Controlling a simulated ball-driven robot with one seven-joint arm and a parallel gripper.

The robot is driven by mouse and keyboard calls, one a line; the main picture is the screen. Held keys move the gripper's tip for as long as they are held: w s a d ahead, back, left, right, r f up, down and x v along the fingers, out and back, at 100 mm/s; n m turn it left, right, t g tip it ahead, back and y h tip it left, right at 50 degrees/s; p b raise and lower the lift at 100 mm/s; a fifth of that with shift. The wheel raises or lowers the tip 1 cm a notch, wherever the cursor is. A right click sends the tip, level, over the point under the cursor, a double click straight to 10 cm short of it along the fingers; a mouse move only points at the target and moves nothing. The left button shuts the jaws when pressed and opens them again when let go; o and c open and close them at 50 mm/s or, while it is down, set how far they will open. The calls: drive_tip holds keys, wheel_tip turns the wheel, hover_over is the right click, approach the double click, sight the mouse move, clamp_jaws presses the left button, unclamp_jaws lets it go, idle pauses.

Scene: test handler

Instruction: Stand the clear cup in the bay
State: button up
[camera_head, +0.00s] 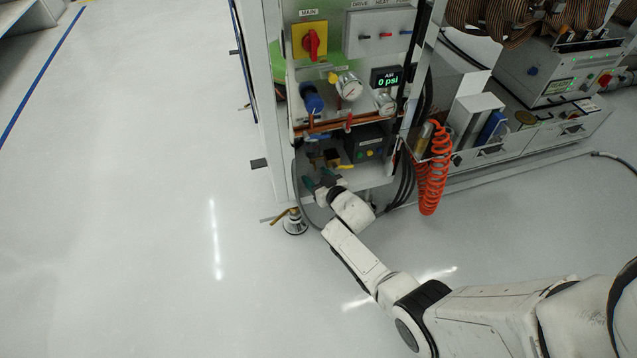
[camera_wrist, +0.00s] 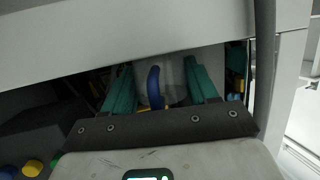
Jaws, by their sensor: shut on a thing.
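My gripper (camera_head: 322,181) reaches into the low bay (camera_head: 376,178) of the machine cabinet. In the wrist view its two teal fingers (camera_wrist: 162,92) are shut on the clear cup (camera_wrist: 177,84), which shows as a pale, see-through grey shape between them. A curved blue part (camera_wrist: 153,88) shows in front of or through the cup; I cannot tell which. In the head view the cup is too small and faint to make out. Its base and what lies under it are hidden by my gripper.
A dark box with buttons (camera_head: 367,143) stands at the bay's right. Small brass and dark fittings (camera_head: 325,157) sit behind my gripper. A pale panel edge (camera_wrist: 120,40) crosses above the fingers. An orange coiled hose (camera_head: 432,170) hangs at right. The floor at left is clear.

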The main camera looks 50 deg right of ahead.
drive_tip(key=shift+w+d, duration=0.15)
drive_tip(key=shift+w, duration=0.05)
drive_tip(key=shift+f, duration=0.25)
idle(0.5)
drive_tip(key=o, duration=0.9)
drive_tip(key=shift+s+r, duration=0.1)
drive_tip(key=shift+p+v, duration=3.65)
drive_tip(key=shift+v, duration=1.65)
